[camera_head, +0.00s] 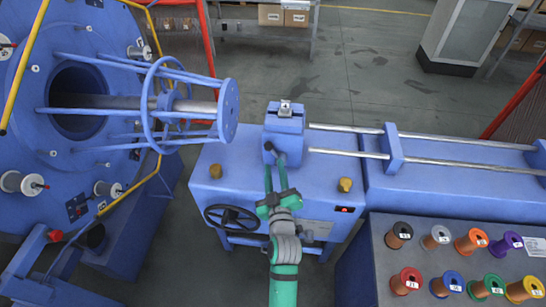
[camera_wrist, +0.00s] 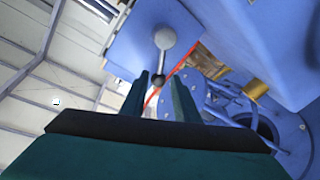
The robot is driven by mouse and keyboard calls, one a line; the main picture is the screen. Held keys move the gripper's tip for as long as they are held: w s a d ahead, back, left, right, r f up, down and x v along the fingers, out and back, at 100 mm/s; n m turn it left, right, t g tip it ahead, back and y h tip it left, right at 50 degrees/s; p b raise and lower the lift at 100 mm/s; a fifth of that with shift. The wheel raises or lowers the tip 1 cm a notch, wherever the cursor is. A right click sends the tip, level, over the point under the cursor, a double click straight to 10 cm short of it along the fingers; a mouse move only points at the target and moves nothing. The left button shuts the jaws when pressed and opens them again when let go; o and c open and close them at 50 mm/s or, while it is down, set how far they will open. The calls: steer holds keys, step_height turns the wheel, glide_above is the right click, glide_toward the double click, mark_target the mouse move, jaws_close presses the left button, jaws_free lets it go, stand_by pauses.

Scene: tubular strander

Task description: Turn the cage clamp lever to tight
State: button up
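The blue cage clamp block (camera_head: 284,118) stands on the blue bench in the head view, with a small metal piece marked 4 on top. Its lever (camera_head: 279,158) sticks out on the near side. In the wrist view the lever (camera_wrist: 164,39) shows a round grey hub and a short arm ending in a black knob (camera_wrist: 157,81). My green gripper (camera_head: 275,168) reaches up to the lever from the near side. In the wrist view my gripper (camera_wrist: 161,92) has its two fingers apart, with the knob between or just beyond the tips. Contact cannot be told.
The big blue strander wheel (camera_head: 23,110) and its tubular cage (camera_head: 228,110) stand at left. A black handwheel (camera_head: 236,218) and two brass knobs (camera_head: 216,171) are on the bench. Twin rails (camera_head: 345,128) run right. Several spools (camera_head: 399,235) sit on the grey table at lower right.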

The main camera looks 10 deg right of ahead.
mark_target(272, 152)
steer(key=shift+w+d, duration=0.15)
steer(key=shift+w, duration=2.7)
jaws_close()
